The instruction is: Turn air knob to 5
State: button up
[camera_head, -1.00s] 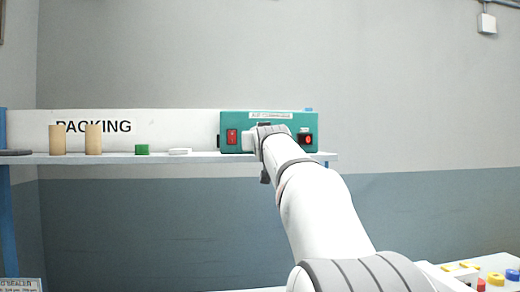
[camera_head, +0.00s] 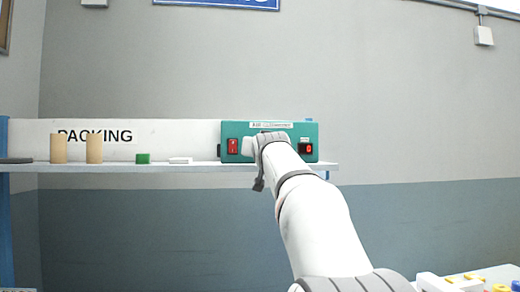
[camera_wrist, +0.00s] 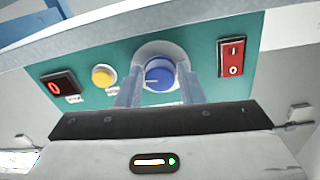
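The teal air control box (camera_head: 270,130) sits on the shelf; my arm hides its middle in the head view. In the wrist view the blue air knob (camera_wrist: 159,75) sits in a pale round surround, with a white mark at its edge. My gripper (camera_wrist: 160,80) has one finger on each side of the knob, with the fingers apart. A narrow gap seems to show beside the knob; contact is unclear. The small display (camera_wrist: 56,87) reads a red 0 and also shows in the head view (camera_head: 307,148).
The shelf (camera_head: 120,167) holds two tan cylinders (camera_head: 77,148), a green block (camera_head: 143,158) and a white piece (camera_head: 181,160) left of the box.

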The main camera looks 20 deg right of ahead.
jog(key=o, duration=0.3)
jog(key=b+v, duration=0.1)
jog(key=v, duration=0.6)
jog(key=shift+s+a, duration=0.1)
jog(key=shift+s, duration=0.3)
jog(key=s+a+f+n+g+y+p, duration=0.1)
jog(key=s+a+f+g+p, duration=0.15)
jog(key=f, duration=0.45)
jog(key=s+a+f+n+g+y+p, duration=0.1)
jog(key=s+a+f+g+y+p, duration=0.2)
jog(key=f, duration=0.4)
jog(key=s+a+f+n+g+p, duration=0.1)
jog(key=s+a+f+g+p, duration=0.2)
jog(key=f, duration=0.4)
jog(key=s+a+f+g+p, duration=0.1)
jog(key=s+a+f+g, duration=0.1)
jog(key=s+f, duration=0.3)
jog(key=s+a+f+n+g+y+p, duration=0.1)
jog(key=s+a+f+g, duration=0.1)
jog(key=s+f, duration=0.4)
jog(key=s+a+f+n+g+y+p, duration=0.1)
jog(key=s+a+f+g+p, duration=0.1)
jog(key=s+a+f, duration=0.2)
jog(key=shift+s+f, duration=0.35)
jog(key=shift+s, duration=0.4)
jog(key=shift+s+f, duration=0.35)
jog(key=shift+s, duration=0.45)
jog(key=shift+s+f, duration=0.4)
jog(key=shift+s, duration=0.35)
